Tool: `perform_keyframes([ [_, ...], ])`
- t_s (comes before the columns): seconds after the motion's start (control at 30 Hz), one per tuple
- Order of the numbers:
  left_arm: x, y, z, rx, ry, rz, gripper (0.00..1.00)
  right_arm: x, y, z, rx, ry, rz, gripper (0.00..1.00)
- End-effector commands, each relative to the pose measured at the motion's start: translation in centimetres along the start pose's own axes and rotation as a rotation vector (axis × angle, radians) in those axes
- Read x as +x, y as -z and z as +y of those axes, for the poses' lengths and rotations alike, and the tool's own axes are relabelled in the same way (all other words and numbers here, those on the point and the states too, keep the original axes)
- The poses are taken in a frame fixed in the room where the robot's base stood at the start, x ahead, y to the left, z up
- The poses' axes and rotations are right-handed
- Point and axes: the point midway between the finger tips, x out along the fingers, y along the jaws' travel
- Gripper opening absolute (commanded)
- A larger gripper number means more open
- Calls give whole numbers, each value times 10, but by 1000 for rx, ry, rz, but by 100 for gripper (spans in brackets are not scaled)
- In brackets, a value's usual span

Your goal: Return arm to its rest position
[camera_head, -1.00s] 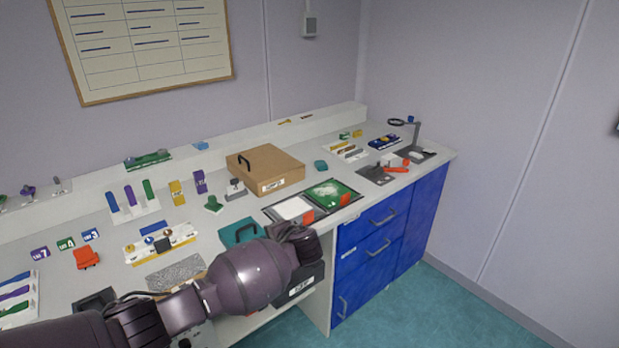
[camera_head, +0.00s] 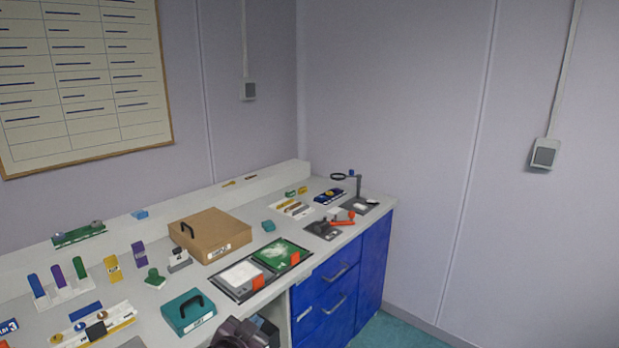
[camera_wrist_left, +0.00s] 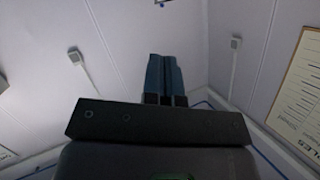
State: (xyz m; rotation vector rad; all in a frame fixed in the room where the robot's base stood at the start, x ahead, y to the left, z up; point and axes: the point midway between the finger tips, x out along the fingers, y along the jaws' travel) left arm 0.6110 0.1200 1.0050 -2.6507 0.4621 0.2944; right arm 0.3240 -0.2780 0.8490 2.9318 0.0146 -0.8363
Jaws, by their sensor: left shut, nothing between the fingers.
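My left gripper (camera_wrist_left: 164,60) shows in the left wrist view with its two dark blue fingers together. Nothing is between them. In the head view only a dark piece of my left arm (camera_head: 240,334) shows at the bottom edge, in front of the bench (camera_head: 215,312). The gripper's fingers cannot be made out there. My right gripper is in neither view.
A teal case (camera_head: 188,311) and a brown box (camera_head: 210,235) stand on the bench. A magnifier stand (camera_head: 357,188) is at the far end. Open floor (camera_head: 395,332) lies to the right.

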Motion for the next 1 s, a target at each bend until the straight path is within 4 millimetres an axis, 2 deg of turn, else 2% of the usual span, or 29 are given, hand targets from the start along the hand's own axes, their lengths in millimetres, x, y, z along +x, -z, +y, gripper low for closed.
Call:
perform_keyframes([
  [0.03,-15,-13,0,-49,7,12,0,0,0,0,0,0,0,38],
  [0.23,-72,-60,-6,-196,63,31,0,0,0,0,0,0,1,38],
  [0.43,-135,-119,-10,-306,136,-33,0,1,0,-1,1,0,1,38],
  [0.57,-179,-165,-5,-358,178,-126,0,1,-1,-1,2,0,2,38],
  [0.7,-223,-210,8,-395,205,-233,0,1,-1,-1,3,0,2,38],
  [0.83,-250,-236,22,-416,208,-301,0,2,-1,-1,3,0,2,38],
  [1.0,-264,-248,30,-424,207,-334,0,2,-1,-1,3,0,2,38],
])
